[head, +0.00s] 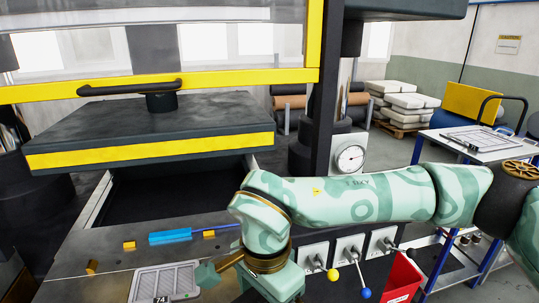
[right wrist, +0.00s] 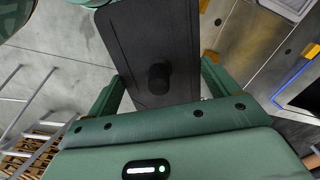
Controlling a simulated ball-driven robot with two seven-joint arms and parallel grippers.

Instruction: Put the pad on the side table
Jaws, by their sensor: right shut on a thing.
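The pad (head: 180,279), a light grey ribbed plate with a black "74" label, is at the bottom left of the head view, over the machine's front. My right gripper (head: 213,272) is at its right edge and shut on it. In the right wrist view a dark plate with a round stud, apparently the pad's other face (right wrist: 130,30), lies between the fingers of my right gripper (right wrist: 160,88). The side table (head: 485,152), with a pale top and blue legs, stands at the right, away from the pad. My left gripper is not in view.
On the machine's metal front lie a blue block (head: 170,237) and small yellow blocks (head: 129,245). A heavy black plate with a yellow edge (head: 150,125) hangs above the opening. Levers and a red bin (head: 404,277) are below my right arm. A flat frame (head: 478,138) lies on the side table.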

